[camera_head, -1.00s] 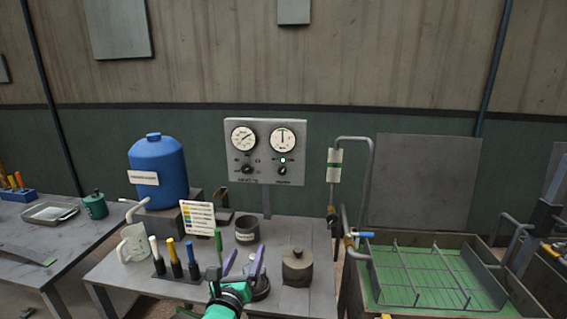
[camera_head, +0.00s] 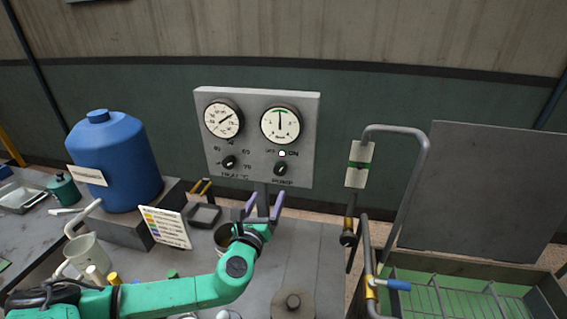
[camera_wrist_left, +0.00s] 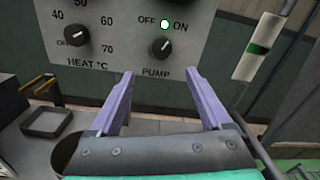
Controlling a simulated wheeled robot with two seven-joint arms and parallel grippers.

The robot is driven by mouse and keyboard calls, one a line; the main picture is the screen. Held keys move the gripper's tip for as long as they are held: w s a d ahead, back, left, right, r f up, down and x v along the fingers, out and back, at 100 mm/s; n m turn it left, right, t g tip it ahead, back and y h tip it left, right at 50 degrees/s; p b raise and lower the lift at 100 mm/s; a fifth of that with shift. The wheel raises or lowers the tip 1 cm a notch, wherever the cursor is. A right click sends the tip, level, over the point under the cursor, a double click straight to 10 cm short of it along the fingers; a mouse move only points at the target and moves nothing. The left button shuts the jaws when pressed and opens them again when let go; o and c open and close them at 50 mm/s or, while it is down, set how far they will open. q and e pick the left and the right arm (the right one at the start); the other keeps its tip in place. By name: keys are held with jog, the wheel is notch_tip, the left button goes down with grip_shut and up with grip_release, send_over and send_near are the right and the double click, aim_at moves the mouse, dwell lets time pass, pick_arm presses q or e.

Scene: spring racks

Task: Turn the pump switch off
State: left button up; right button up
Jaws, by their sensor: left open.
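The pump switch (camera_head: 280,169) is a black knob low on the right of the grey control panel (camera_head: 246,178). In the left wrist view, the pump knob (camera_wrist_left: 162,48) has OFF at its upper left and ON at its upper right. Its pointer tilts up and right, toward ON, and a lamp (camera_wrist_left: 165,25) above it is lit white-green. My left gripper (camera_head: 264,204) is open and empty, just below the panel. In the left wrist view its purple fingers (camera_wrist_left: 160,85) stand apart, below the knob and not touching it. My right gripper is in neither view.
The heat knob (camera_head: 229,162) is left of the pump knob, under two dials. A blue tank (camera_head: 115,165), a label card (camera_head: 166,227) and a dark cup (camera_head: 222,238) stand left. A bent pipe (camera_head: 424,180) rises to the right.

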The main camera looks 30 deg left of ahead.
aim_at(279, 171)
pick_arm(q)
jog(key=x, duration=0.3)
jog(key=p+x, duration=0.1)
jog(key=x, duration=0.2)
jog(key=r+p+x, duration=0.1)
jog(key=x, duration=0.5)
jog(key=shift+w+f, duration=0.15)
jog(key=shift+w, duration=0.05)
jog(key=shift+s+d, duration=0.1)
jog(key=shift+s, duration=0.15)
jog(key=shift+c, duration=0.4)
jog(key=shift+w, duration=0.1)
grip_shut()
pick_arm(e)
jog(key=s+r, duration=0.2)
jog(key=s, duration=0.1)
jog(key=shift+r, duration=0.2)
